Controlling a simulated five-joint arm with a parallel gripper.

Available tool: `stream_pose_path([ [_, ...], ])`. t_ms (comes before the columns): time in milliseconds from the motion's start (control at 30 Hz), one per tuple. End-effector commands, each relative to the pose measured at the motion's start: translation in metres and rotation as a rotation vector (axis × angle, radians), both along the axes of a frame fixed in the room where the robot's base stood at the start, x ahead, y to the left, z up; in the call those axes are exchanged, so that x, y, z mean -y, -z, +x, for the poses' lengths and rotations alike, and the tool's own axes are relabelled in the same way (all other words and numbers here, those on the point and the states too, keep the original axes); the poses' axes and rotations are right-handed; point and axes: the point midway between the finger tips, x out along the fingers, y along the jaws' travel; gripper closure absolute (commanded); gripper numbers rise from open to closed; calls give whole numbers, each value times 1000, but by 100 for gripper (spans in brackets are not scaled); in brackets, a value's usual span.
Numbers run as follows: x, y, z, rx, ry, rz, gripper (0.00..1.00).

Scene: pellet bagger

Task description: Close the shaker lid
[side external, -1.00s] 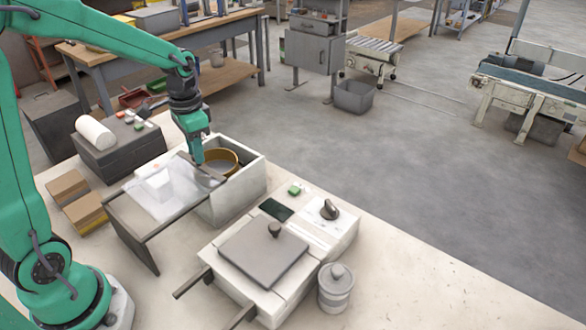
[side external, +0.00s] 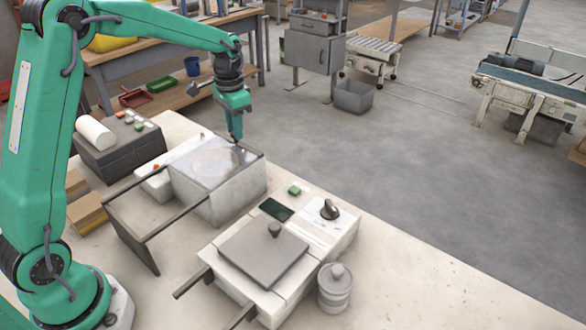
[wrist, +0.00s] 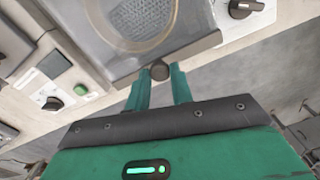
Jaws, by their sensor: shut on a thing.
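The shaker (side external: 222,204) is a pale box with a round sieve inside, seen dimly through its clear lid (side external: 205,152). The lid lies flat over the box top, its dark end bar (wrist: 198,50) by the right rim. Whether the bar touches the rim, I cannot tell. My gripper (side external: 237,141) is at that end, above the bar. In the wrist view my gripper (wrist: 158,76) has its green fingers on both sides of the bar's dark round knob (wrist: 159,70), shut on it. The sieve mesh (wrist: 143,18) shows through the lid.
A second box with a grey lid and knob (side external: 262,252) stands in front, beside a lidded grey canister (side external: 335,288). A dark box with a white roll (side external: 95,132) stands behind left. The right of the table is clear.

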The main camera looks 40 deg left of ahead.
Motion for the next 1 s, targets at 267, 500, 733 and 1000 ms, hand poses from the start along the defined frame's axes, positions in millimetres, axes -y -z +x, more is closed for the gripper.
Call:
stream_pose_path([
  [267, 0, -2, 8, 13, 0, 2, 100],
  [500, 0, -2, 8, 12, 0, 2, 58],
  [733, 0, -1, 7, 7, 0, 1, 55],
  [1000, 0, -8, 6, 5, 0, 1, 55],
])
